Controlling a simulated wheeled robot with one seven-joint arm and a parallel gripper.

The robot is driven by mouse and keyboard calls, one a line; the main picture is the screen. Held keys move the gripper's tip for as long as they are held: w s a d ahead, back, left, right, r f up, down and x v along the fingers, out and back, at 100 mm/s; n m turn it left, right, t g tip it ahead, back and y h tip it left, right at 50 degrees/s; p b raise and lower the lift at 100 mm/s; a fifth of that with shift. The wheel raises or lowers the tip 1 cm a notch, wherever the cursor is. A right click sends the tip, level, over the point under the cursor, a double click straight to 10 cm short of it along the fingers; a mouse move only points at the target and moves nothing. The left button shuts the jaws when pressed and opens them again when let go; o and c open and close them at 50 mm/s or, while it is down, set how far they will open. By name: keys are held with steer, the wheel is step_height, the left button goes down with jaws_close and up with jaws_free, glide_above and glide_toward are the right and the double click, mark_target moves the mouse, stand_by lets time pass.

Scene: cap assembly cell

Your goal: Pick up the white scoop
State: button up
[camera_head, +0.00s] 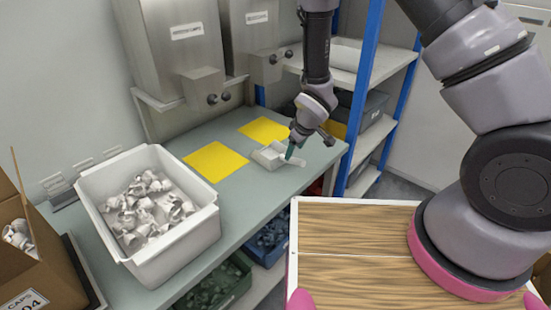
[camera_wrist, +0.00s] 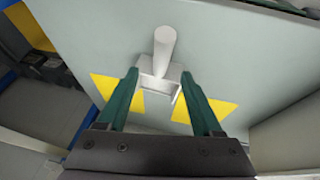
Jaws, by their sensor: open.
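The white scoop lies on the grey-green worktop, its box-shaped bowl (camera_head: 268,156) to the left and its handle to the right in the head view. My gripper (camera_head: 290,152) points down close over the scoop, near where the handle meets the bowl. In the wrist view the two green fingers are apart, with the fingertips (camera_wrist: 159,74) on either side of the scoop's bowl (camera_wrist: 155,83). The round handle (camera_wrist: 165,42) extends beyond the fingertips. Nothing is held. I cannot tell whether a fingertip touches the scoop.
Two yellow mats (camera_head: 216,162) lie on the worktop beside the scoop. A white bin (camera_head: 190,238) of white caps stands at the left, near a cardboard box (camera_head: 40,262). Steel dispensers (camera_head: 175,45) stand behind. A blue-framed shelf (camera_head: 364,70) is at the right.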

mark_target(281, 156)
steer(key=x, duration=0.8)
steer(key=shift+a, duration=0.15)
jaws_close()
